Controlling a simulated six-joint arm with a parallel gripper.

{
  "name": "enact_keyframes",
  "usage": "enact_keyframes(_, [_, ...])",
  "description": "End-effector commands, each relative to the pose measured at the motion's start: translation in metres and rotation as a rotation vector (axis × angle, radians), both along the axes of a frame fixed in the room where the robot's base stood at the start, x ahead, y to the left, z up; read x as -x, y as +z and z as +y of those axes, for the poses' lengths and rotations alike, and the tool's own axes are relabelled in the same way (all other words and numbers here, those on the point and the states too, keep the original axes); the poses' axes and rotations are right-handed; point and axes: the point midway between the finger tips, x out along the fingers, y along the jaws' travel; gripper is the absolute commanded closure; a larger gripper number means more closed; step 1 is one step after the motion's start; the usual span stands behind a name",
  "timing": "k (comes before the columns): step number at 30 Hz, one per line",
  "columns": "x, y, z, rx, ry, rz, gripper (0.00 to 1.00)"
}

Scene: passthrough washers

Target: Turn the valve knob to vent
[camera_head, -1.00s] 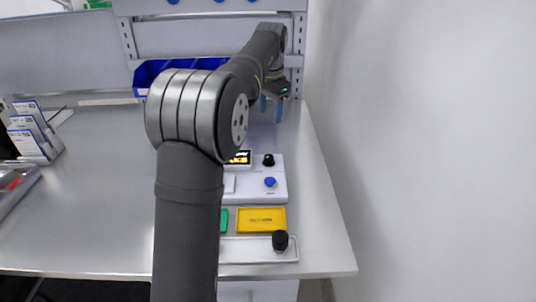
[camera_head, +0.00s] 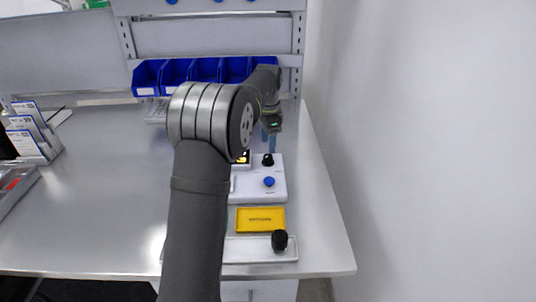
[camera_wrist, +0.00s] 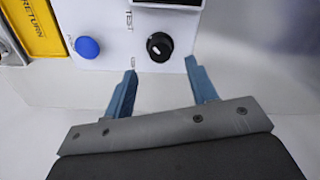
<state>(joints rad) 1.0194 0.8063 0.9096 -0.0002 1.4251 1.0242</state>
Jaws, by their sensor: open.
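The valve knob (camera_head: 267,159) is a small black round knob on the far right of a white panel (camera_head: 262,192). In the wrist view the knob (camera_wrist: 159,46) shows a short white mark on its face. Small lettering, including "TEST", stands beside it; which label the mark points at I cannot tell. My gripper (camera_wrist: 162,66) is open and empty, with its two blue-grey fingertips short of the knob and spread to either side of it. In the head view my gripper (camera_head: 268,142) is just behind the knob, apart from it as far as I can tell.
A blue button (camera_head: 269,181) sits on the panel near the knob. A yellow tray (camera_head: 260,225) and a white tray (camera_head: 235,254) with a black-topped piece (camera_head: 279,240) lie in front. Blue bins (camera_head: 205,70) line the back. A wall rises at the right.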

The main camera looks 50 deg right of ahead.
Motion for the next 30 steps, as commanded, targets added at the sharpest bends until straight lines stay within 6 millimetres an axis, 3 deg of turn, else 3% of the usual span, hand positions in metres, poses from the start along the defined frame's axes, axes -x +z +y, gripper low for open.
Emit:
enact_keyframes(3, [0.0, -0.025, 0.0, -0.003, 0.0, 0.002, 0.48])
enact_keyframes(9, [0.0, -0.05, 0.0, -0.001, 0.0, 0.0, 0.48])
enact_keyframes(21, [0.0, -0.058, 0.0, 0.0, 0.0, 0.0, 0.48])
enact_keyframes(28, [0.0, -0.057, 0.0, 0.0, 0.0, 0.0, 0.91])
enact_keyframes(30, [0.0, -0.057, 0.0, 0.0, 0.0, 0.0, 0.92])
